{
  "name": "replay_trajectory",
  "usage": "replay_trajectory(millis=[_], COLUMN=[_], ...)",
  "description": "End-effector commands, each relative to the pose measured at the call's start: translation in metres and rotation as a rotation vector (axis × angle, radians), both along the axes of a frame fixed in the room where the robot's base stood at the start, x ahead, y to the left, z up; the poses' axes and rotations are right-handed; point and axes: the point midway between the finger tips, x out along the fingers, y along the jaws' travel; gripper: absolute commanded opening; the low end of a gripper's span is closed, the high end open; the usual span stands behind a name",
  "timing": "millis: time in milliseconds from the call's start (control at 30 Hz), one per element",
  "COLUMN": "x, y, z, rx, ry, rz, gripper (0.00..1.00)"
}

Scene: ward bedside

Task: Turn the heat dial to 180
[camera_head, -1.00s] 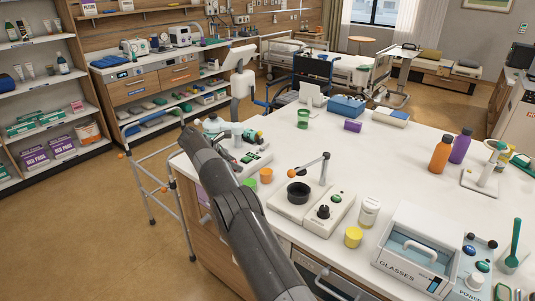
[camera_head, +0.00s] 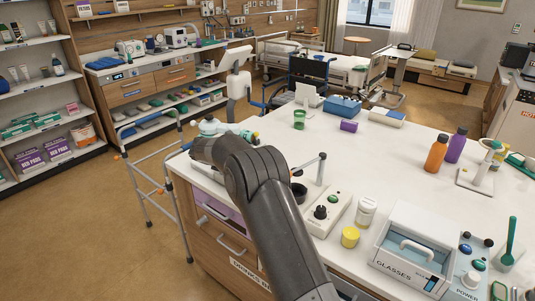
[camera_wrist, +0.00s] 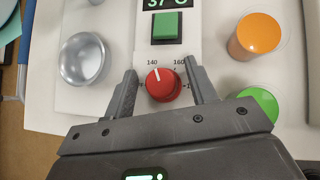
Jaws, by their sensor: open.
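The dial's white mark points up and slightly left, between the printed 140 and 160. Other scale marks are partly hidden by the fingers. My gripper (camera_wrist: 160,68) is open, with one finger on each side of the dial. I cannot tell whether either finger touches it. In the head view, my arm hides the gripper and the dial.
A round silver piece (camera_wrist: 85,58) is left of the dial. An orange cup (camera_wrist: 258,34) and a green cup (camera_wrist: 259,102) stand to the right. In the head view, a second panel with a black knob (camera_head: 320,212), a white bottle (camera_head: 366,211) and a yellow cup (camera_head: 350,237) stand right of my arm.

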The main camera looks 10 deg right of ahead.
Motion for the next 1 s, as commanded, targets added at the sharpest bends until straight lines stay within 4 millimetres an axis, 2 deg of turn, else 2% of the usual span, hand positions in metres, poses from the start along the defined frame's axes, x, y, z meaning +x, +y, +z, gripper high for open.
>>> replay_trajectory(millis=[567,1000], x=[0.000,-0.057], y=[-0.003,0.000], z=[0.000,0.059], rx=[0.002,-0.002], ry=[-0.001,-0.002], rz=[0.556,0.564], gripper=[0.52,0.52])
